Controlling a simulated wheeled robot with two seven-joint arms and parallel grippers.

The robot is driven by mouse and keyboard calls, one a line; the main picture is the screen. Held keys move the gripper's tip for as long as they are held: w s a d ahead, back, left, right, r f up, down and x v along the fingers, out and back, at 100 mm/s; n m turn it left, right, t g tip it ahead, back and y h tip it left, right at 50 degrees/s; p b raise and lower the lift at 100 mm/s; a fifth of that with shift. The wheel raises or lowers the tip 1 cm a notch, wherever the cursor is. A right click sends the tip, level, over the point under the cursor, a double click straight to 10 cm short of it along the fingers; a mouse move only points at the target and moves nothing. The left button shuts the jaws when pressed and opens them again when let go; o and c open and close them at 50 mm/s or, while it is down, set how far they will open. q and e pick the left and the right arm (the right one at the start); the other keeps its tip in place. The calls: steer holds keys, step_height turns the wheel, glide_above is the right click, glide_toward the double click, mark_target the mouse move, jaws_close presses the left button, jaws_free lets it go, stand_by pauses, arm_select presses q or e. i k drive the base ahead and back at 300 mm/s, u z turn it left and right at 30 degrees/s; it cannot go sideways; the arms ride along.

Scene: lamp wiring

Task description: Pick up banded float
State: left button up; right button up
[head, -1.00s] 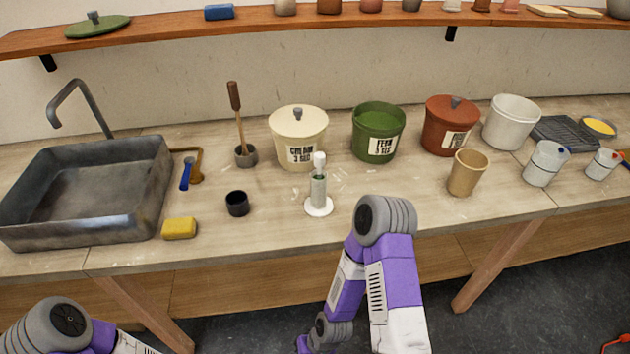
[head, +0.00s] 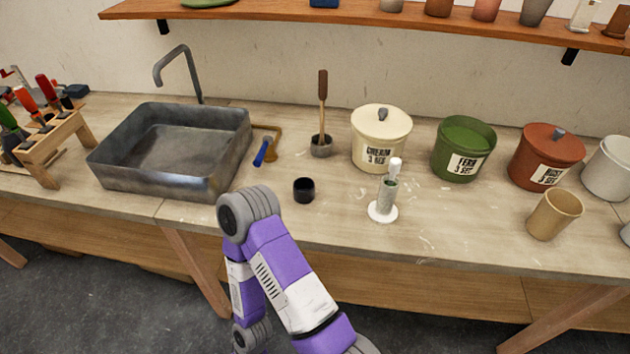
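A slim upright glass cylinder on a round white base (head: 384,211) stands on the bench right of the middle. A rod-like piece with a white top (head: 395,167) stands in it and sticks out above the rim. This may be the banded float, but bands are too small to make out. One of my arms, purple and white, rises from the bottom of the view, with its bent joint in front of the bench edge, left of the cylinder and apart from it. Neither gripper is in view.
A small black cup (head: 304,190) and a pot with a wooden-handled tool (head: 322,110) stand left of the cylinder. Cream (head: 381,140), green (head: 463,150) and red (head: 546,157) crocks stand behind and right. A tan cup (head: 554,214) is at right, a sink (head: 170,150) at left.

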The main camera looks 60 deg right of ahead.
mark_target(395, 163)
steer(key=u, duration=0.3)
steer(key=k, duration=0.95)
steer(key=z, duration=1.25)
